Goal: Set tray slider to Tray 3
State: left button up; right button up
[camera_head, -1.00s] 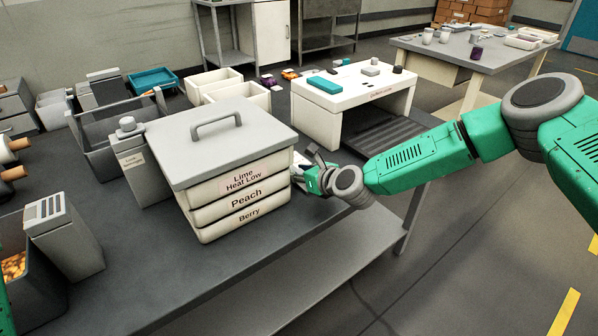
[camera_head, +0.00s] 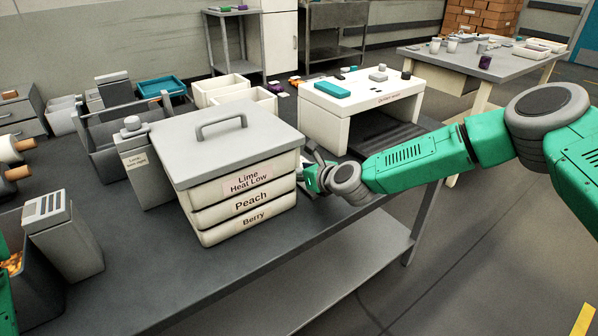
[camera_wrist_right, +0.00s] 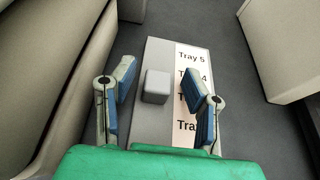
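In the right wrist view, the tray slider is a grey plate (camera_wrist_right: 153,49) with a square grey knob (camera_wrist_right: 155,86) and a white label strip (camera_wrist_right: 190,55). "Tray 5" reads at the far end and "4" below it; nearer labels are partly covered by the right finger. The knob is about level with the "4" label and the one below it; I cannot tell which exactly. My right gripper (camera_wrist_right: 159,78) is open, one finger on each side of the knob, with gaps visible. In the head view, my right gripper (camera_head: 316,172) is beside the labelled tray stack (camera_head: 250,201) and hides the slider.
The tray stack's beige side (camera_wrist_right: 60,60) rises close on the left in the wrist view. A white stand (camera_head: 345,112) is behind the gripper in the head view. A grey canister (camera_head: 147,165) stands left of the stack. The dark table (camera_head: 150,270) is clear in front.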

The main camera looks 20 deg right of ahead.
jog(key=shift+r, duration=0.1)
jog(key=shift+s+d, duration=0.1)
jog(key=shift+s, duration=0.1)
jog(key=v, duration=1)
jog(key=shift+s+d, duration=0.1)
jog(key=shift+s+d+r, duration=0.2)
jog(key=shift+s, duration=0.3)
